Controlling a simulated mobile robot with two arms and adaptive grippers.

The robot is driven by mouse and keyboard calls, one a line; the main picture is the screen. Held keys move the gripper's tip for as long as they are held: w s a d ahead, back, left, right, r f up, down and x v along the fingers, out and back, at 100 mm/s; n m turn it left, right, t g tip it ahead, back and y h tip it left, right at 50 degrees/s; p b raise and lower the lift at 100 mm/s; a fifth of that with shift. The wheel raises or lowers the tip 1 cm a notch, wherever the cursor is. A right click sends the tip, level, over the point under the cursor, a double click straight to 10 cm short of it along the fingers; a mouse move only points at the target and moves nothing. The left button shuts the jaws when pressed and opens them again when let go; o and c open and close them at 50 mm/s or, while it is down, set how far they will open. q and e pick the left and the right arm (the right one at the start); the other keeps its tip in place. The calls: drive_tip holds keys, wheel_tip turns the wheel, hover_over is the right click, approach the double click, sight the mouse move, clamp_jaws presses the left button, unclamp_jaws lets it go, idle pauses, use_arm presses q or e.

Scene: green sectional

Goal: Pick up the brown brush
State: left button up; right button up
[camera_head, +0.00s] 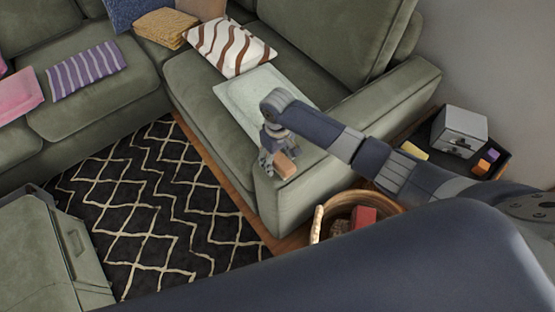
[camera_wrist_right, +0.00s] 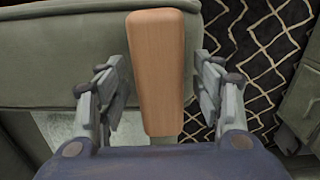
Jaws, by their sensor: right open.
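The brown brush (camera_head: 285,166) lies on the front end of the green sofa seat, near the armrest. In the right wrist view the brush (camera_wrist_right: 157,70) shows as a long wooden block, wider at the far end. My right gripper (camera_head: 272,163) is right at the brush in the head view. In the wrist view its two fingers (camera_wrist_right: 158,98) are spread, one on each side of the brush, with gaps between. My left gripper is not in view.
A pale folded cloth (camera_head: 256,97) and a striped pillow (camera_head: 230,47) lie on the seat behind. The armrest (camera_head: 345,128) is close to my right arm. A round basket (camera_head: 388,201) with a red item stands on the floor. A patterned rug (camera_head: 150,205) lies at left.

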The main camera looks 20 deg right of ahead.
drive_tip(key=shift+f, duration=0.6)
drive_tip(key=c, duration=1.2)
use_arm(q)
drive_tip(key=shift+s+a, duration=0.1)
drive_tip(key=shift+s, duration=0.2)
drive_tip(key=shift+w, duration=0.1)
use_arm(e)
drive_tip(key=shift+r, duration=0.55)
wheel_tip(320, 180, up, 3)
drive_tip(key=shift+w+f, duration=0.1)
drive_tip(key=shift+f, duration=0.1)
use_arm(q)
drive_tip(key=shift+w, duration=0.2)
use_arm(e)
drive_tip(key=s+a, duration=0.2)
drive_tip(key=s, duration=0.2)
drive_tip(key=s+a+r, duration=0.1)
drive_tip(key=s+a, duration=0.2)
drive_tip(key=s, duration=0.2)
drive_tip(key=s+a, duration=0.3)
drive_tip(key=s, duration=0.2)
drive_tip(key=shift+a+r, duration=0.1)
drive_tip(key=shift+r, duration=0.1)
